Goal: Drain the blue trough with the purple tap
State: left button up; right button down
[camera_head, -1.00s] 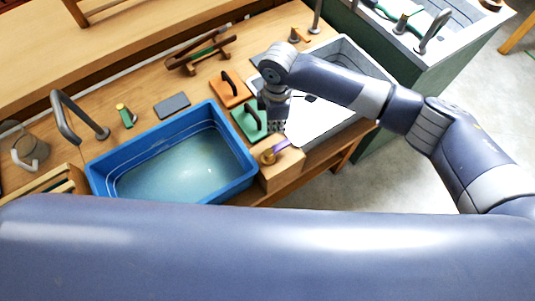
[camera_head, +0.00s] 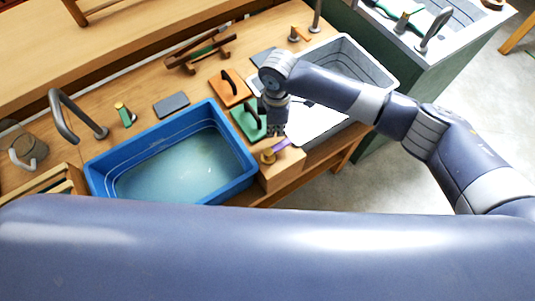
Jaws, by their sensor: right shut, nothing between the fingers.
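The blue trough (camera_head: 104,187) stands on the wooden bench with murky water in it. The purple tap (camera_head: 281,146) has a purple lever and a brass body, and sits on a wooden block (camera_head: 284,170) at the trough's right end. My right gripper (camera_head: 275,132) points down, shut and empty, just behind the tap's lever. I cannot tell whether its fingertips touch the lever. My left gripper does not show.
A white basin (camera_head: 348,50) stands right of the trough. A curved grey spout (camera_head: 61,118) and a jug (camera_head: 26,150) stand at left.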

aim_at(283, 147)
jog(key=shift+f, duration=0.5)
jog(key=shift+s+d+r+p, duration=0.2)
jog(key=shift+s+d+p, duration=0.25)
jog(key=shift+s+p, duration=0.45)
jog(key=s+d+p, duration=0.1)
jog(key=s+p, duration=0.1)
jog(key=shift+s+d+p, duration=0.15)
jog(key=shift+d+p, duration=0.05)
jog(key=shift+p, duration=0.2)
jog(key=shift+s+f, duration=0.15)
jog(key=shift+f, duration=0.05)
notch_tip(283, 147, up, 4)
jog(key=p, duration=0.4)
jog(key=shift+r+p, duration=0.15)
jog(key=shift+p, duration=0.15)
